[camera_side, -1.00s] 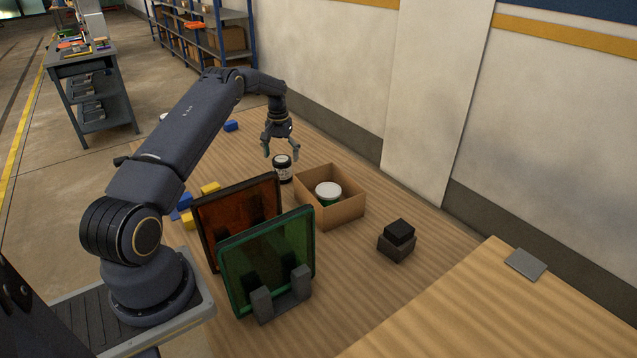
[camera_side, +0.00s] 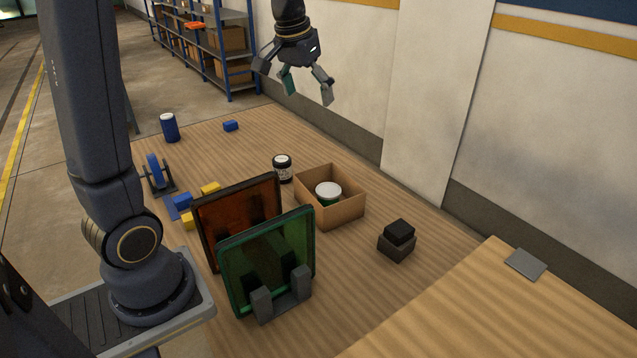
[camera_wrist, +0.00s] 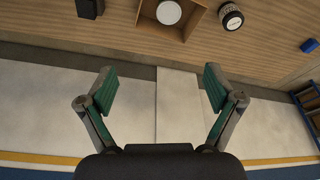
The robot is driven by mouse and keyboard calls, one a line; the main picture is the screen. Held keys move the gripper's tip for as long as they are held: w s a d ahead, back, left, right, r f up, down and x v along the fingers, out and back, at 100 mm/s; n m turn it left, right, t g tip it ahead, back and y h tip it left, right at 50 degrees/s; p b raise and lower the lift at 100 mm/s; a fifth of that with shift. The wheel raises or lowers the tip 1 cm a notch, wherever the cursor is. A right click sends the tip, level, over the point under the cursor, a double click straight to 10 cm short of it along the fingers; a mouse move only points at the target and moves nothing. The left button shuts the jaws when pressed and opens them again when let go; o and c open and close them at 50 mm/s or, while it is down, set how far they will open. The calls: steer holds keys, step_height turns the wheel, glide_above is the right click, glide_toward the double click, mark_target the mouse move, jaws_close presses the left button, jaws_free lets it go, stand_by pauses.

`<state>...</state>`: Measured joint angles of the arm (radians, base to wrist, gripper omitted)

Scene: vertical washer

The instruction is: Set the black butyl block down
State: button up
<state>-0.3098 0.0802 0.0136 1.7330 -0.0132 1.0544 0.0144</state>
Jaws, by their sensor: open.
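The black butyl block (camera_side: 399,232) rests on top of a dark grey-brown block (camera_side: 396,248) on the table, right of the cardboard box. The dark stack also shows at the top left of the wrist view (camera_wrist: 89,8). My gripper (camera_side: 307,92) is open and empty, high above the far side of the table, well away from the block. In the wrist view its green-padded fingers (camera_wrist: 160,90) are spread wide with nothing between them.
A cardboard box (camera_side: 345,212) holds a white-lidded jar (camera_side: 328,190); a black jar (camera_side: 282,168) stands behind it. Orange (camera_side: 212,225) and green (camera_side: 240,275) panels stand upright in front. A grey plate (camera_side: 526,264) lies on the right-hand surface.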

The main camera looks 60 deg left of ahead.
steer(key=s+d+f+m+t, duration=0.1)
steer(key=s+d, duration=0.5)
steer(key=s, duration=0.3)
steer(key=s+d+f+m+t, duration=0.1)
steer(key=s+d+m, duration=0.1)
steer(key=s+d, duration=0.4)
steer(key=s, duration=0.3)
steer(key=shift+s+d+f+m+t+h, duration=0.3)
steer(key=shift+s+d+f+h, duration=0.05)
steer(key=shift+f+h, duration=0.05)
